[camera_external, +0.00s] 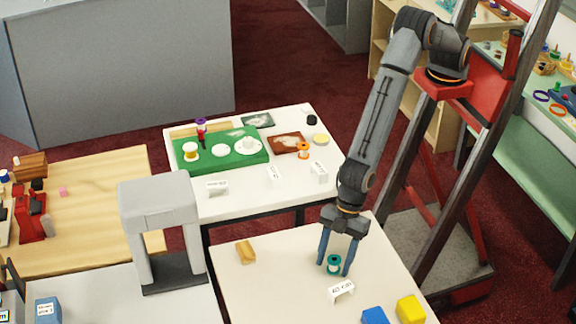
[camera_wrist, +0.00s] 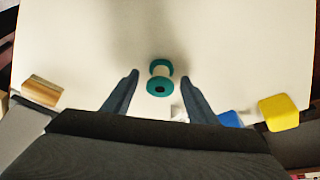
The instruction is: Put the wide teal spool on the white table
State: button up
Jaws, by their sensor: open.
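The teal spool (camera_external: 334,259) stands upright on the cream near table (camera_external: 240,285), with teal flanges and a pale core. My gripper (camera_external: 334,269) points down with its blue fingers open, one on each side of the spool. In the wrist view, the spool (camera_wrist: 160,84) sits between the fingertips (camera_wrist: 160,76), with a gap on both sides. A white-topped table (camera_external: 240,201) stands behind the near table and carries a green board (camera_external: 225,162).
A yellow block (camera_external: 410,309), a blue block (camera_external: 374,316) and a white label (camera_external: 341,290) are near the spool. A tan wooden piece (camera_external: 245,252) lies at left. An orange spool (camera_external: 304,150) and small cards stand on the white-topped table. A grey arch-shaped stand (camera_external: 160,205) is at left.

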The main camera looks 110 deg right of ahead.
jog(key=c, duration=1.2)
